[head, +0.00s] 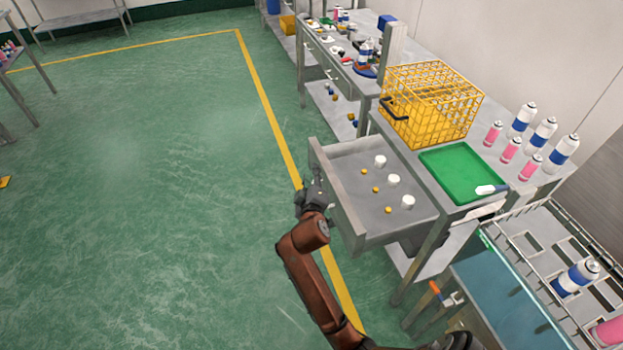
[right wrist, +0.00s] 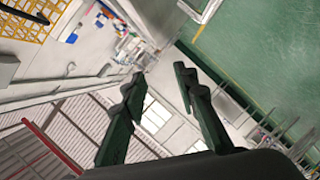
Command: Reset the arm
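My right arm reaches up from the bottom of the head view, and its gripper (head: 311,194) is at the front face of the open drawer (head: 345,205). I cannot tell from the head view whether it touches the drawer front. In the right wrist view the two fingers of my right gripper (right wrist: 158,85) stand apart with nothing between them. The drawer holds several white caps (head: 393,180) and small yellow pieces (head: 375,190). My left gripper does not show.
A yellow wire basket (head: 432,100), a green tray (head: 462,172) and several spray cans (head: 543,132) stand on the table. A rack with a can (head: 577,277) is at the lower right. The green floor (head: 150,190) to the left is clear.

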